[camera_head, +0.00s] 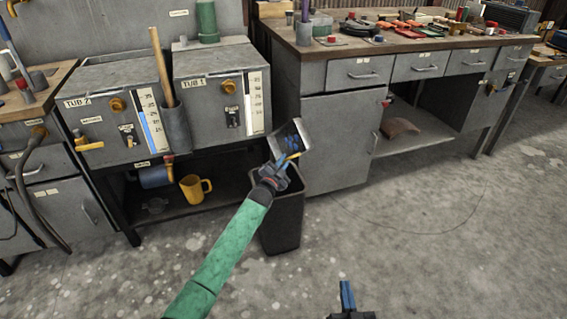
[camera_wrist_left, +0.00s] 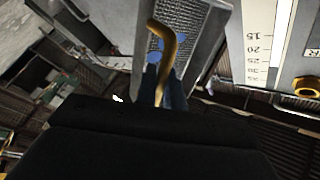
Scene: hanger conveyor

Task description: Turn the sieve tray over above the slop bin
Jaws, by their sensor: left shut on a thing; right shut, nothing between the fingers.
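The sieve tray (camera_head: 303,132) is a grey metal tray with a mesh bottom and blue bits on it. It is steeply tilted above the slop bin (camera_head: 282,222), a dark, tall, open-topped bin on the floor. My left gripper (camera_head: 279,168) is shut on the tray's yellow handle, just above the bin's mouth. In the left wrist view the fingers (camera_wrist_left: 164,88) close on the curved yellow handle, and the tray (camera_wrist_left: 208,38) with blue patches on its mesh lies beyond. My right gripper (camera_head: 347,293) is shut and empty at the bottom of the head view.
Tub 1 (camera_head: 217,62) and tub 2 (camera_head: 110,75) stand left of the bin, with a yellow mug (camera_head: 194,188) on the shelf below. A grey workbench cabinet (camera_head: 327,150) stands behind right. The floor (camera_head: 430,230) at right is clear.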

